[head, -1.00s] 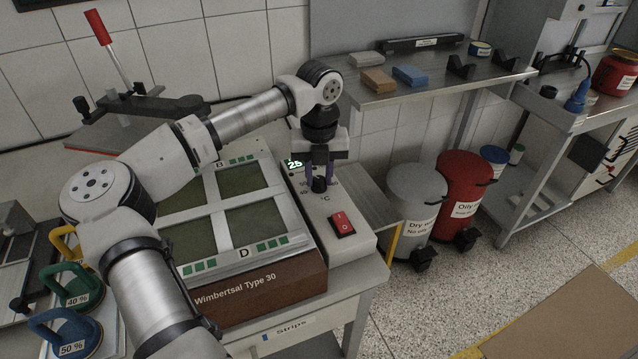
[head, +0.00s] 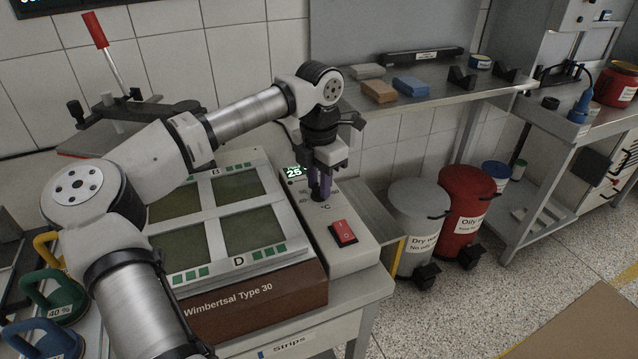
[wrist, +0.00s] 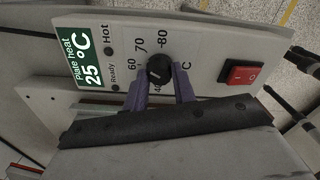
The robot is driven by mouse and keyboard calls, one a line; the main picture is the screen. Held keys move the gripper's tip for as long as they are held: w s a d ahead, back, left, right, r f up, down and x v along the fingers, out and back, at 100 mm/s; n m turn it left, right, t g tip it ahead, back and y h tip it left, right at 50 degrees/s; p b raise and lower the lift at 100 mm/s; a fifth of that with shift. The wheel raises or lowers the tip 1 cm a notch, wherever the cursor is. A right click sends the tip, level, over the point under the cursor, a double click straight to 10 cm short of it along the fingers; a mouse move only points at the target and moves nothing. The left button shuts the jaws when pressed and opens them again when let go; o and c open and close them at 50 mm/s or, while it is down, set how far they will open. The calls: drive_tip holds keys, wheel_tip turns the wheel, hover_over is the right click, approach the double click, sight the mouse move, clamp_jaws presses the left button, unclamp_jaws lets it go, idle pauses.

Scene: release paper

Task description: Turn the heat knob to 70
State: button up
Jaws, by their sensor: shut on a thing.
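The black heat knob (wrist: 160,69) sits on the pale control panel (wrist: 205,50), beside printed marks that include 60, 70 and 80. My gripper (wrist: 160,88) points down at the panel, its purple fingers shut on the knob, one on each side. In the head view my gripper (head: 319,188) mostly hides the knob. A small pale mark shows on the knob, but I cannot tell exactly which number it points to. The green plate heat display (wrist: 88,62) reads 25 °C and also shows in the head view (head: 294,172).
A red power switch (head: 343,232) is on the same panel, nearer the front. The heating plate (head: 218,222) with four framed windows lies to the left. A metal shelf (head: 440,95) holding blocks is behind at right, above a grey bin (head: 418,215) and a red bin (head: 467,200).

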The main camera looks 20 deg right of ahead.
drive_tip(key=shift+r+m, duration=0.1)
drive_tip(key=shift+m, duration=1.5)
drive_tip(key=o, duration=1)
wheel_tip(320, 180, up, 14)
drive_tip(key=shift+f+b, duration=0.15)
drive_tip(key=shift+b, duration=0.55)
